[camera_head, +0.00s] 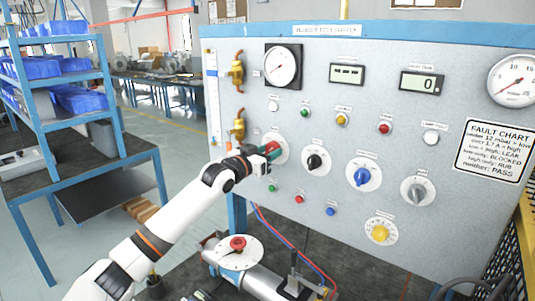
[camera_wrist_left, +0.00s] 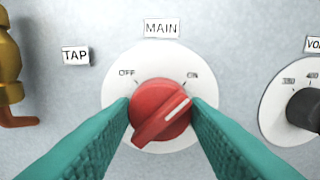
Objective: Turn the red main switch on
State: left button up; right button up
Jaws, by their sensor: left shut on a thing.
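The red main switch (camera_wrist_left: 158,112) sits on a round white dial under the label MAIN in the left wrist view. Its white pointer line slants up and right, toward the ON mark; OFF is at upper left. My left gripper (camera_wrist_left: 160,105) has its teal fingers on either side of the red knob, shut on it. In the head view my left gripper (camera_head: 271,152) reaches the panel at the switch's white dial (camera_head: 283,148), mostly covering the red knob. My right gripper is not in view.
The grey panel (camera_head: 330,225) carries a black knob (camera_head: 316,162), a blue knob (camera_head: 362,177), gauges and small buttons. Brass valves (camera_head: 238,130) stand close left of the switch. A blower with a red-topped disc (camera_head: 238,255) lies below my arm. A blue shelf (camera_head: 118,130) stands left.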

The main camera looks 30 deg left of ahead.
pick_arm(q)
jog(key=shift+f, duration=0.15)
dwell(0.4)
jog(key=o, duration=1)
jog(key=shift+c, duration=0.2)
jog(key=s+b, duration=0.5)
jog(key=s, duration=0.7)
jog(key=shift+a, duration=0.45)
